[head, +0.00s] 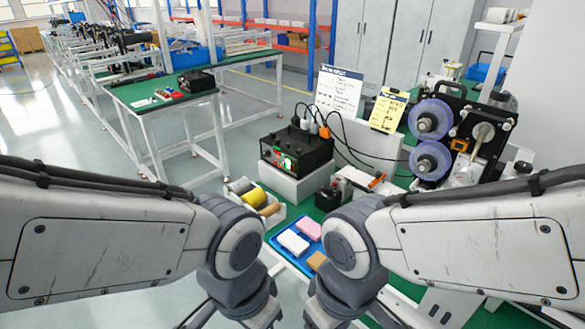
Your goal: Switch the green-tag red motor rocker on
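A black control box (297,146) stands on a pale grey block on the green bench, beyond and between my arms. Its front face has a small bright green lit spot (289,163) and some red marks. The red motor rocker and its green tag are too small to tell apart, and so is the rocker's position. Plugs with orange and white parts stand on its top, with black cables running right. My two arms come in from the lower left and lower right. Their wrists bend down at the bottom edge, short of the box, and neither gripper's fingertips show.
A white bin with yellow and tan spools (254,198) and a blue tray (275,243) with white and pink blocks lie before the box. A small black device (327,198) stands right of them. A reel machine (460,135) and upright sign boards (338,92) stand behind, to the right.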

